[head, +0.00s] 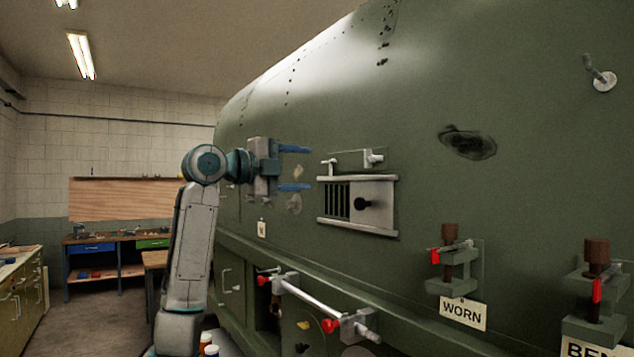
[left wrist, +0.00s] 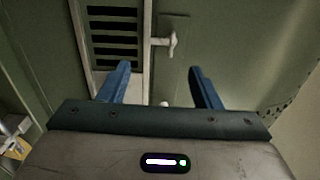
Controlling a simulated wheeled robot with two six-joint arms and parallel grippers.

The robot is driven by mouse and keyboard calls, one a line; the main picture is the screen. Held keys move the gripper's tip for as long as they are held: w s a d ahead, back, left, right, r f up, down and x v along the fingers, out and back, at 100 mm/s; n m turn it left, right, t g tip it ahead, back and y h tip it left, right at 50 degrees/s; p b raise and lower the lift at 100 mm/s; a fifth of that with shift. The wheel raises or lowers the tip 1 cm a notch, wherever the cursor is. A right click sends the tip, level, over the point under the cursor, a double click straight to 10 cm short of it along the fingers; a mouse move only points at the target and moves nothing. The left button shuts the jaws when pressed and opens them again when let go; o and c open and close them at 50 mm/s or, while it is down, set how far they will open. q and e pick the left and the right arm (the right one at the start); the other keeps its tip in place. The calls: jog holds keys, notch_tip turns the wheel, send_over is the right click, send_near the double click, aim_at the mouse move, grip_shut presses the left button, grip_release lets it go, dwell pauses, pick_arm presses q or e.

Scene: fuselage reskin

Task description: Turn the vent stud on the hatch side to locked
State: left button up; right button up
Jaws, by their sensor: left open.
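The left wrist view shows the slats (left wrist: 115,40) and a T-shaped fitting (left wrist: 171,43) ahead, between the finger lines. My left gripper (head: 297,168) is open and empty, left of the vent, blue fingers (left wrist: 160,68) pointing right. My right gripper is not in view.
Below the vent is a silver bar (head: 312,300) with red-tipped clamps. Brown-topped clamps stand right by the WORN label (head: 463,313). A hook (head: 602,77) juts out upper right, beyond a dark damaged patch (head: 467,142). A workbench (head: 110,238) stands far left.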

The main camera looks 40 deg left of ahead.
pick_arm(q)
jog(key=b+v, duration=0.1)
jog(key=v, duration=0.3)
jog(key=shift+s+a, duration=0.1)
jog(key=shift+s, duration=0.2)
dwell(0.3)
